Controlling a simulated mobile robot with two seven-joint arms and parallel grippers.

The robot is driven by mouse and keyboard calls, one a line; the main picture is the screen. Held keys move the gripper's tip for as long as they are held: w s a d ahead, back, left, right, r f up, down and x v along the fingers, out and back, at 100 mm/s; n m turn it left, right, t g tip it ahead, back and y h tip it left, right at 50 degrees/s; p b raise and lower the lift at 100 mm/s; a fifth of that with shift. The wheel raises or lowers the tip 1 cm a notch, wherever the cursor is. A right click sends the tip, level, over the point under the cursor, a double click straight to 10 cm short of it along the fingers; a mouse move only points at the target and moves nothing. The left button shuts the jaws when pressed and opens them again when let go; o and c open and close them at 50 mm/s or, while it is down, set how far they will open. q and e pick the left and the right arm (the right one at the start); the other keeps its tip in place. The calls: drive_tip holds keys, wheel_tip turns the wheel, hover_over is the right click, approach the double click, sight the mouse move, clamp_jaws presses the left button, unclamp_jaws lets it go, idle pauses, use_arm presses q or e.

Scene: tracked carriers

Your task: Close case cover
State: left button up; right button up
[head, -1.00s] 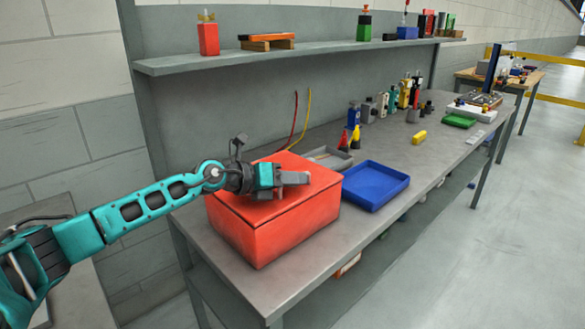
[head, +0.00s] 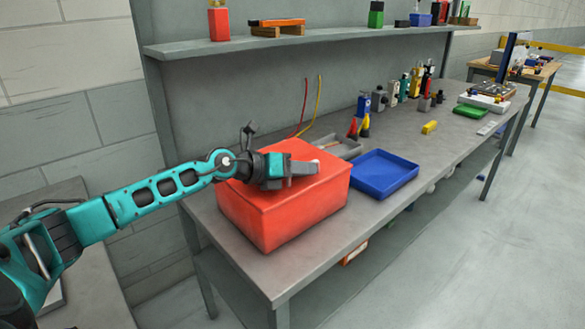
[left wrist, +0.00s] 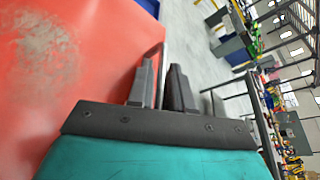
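The case is a red-orange box (head: 272,222) on the near left part of the grey bench. Its cover (head: 300,189) lies flat on top and looks shut in the head view; no clear gap shows along the front edge. My left gripper (head: 314,168) lies low over the cover, pointing right; whether it touches cannot be told. Worn red surface (left wrist: 50,60) fills the left of that view. My right gripper is not in view.
A blue tray (head: 384,177) sits close right of the case, with a grey tray (head: 337,147) behind it. Bottles and tools stand farther along the bench (head: 330,236). A shelf (head: 330,37) hangs above the back. The aisle floor at right is clear.

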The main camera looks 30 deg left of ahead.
sight(251, 196)
use_arm(q)
drive_tip(key=b+v, duration=0.1)
drive_tip(key=v, duration=0.6)
drive_tip(key=shift+s+a+f+b, duration=0.1)
drive_tip(key=shift+s+a+b, duration=0.15)
drive_tip(key=shift+b, duration=0.1)
drive_tip(key=shift+v, duration=0.8)
drive_tip(key=shift+s+a+r, duration=0.1)
drive_tip(key=shift+s+r, duration=0.2)
drive_tip(key=shift+s, duration=0.15)
drive_tip(key=shift+s+a+r+p, duration=0.15)
drive_tip(key=shift+s+r+p, duration=0.1)
drive_tip(key=shift+s+p, duration=0.1)
drive_tip(key=shift+p+v, duration=0.5)
drive_tip(key=shift+v, duration=0.3)
drive_tip(key=shift+a, duration=0.1)
drive_tip(key=shift+s, duration=0.1)
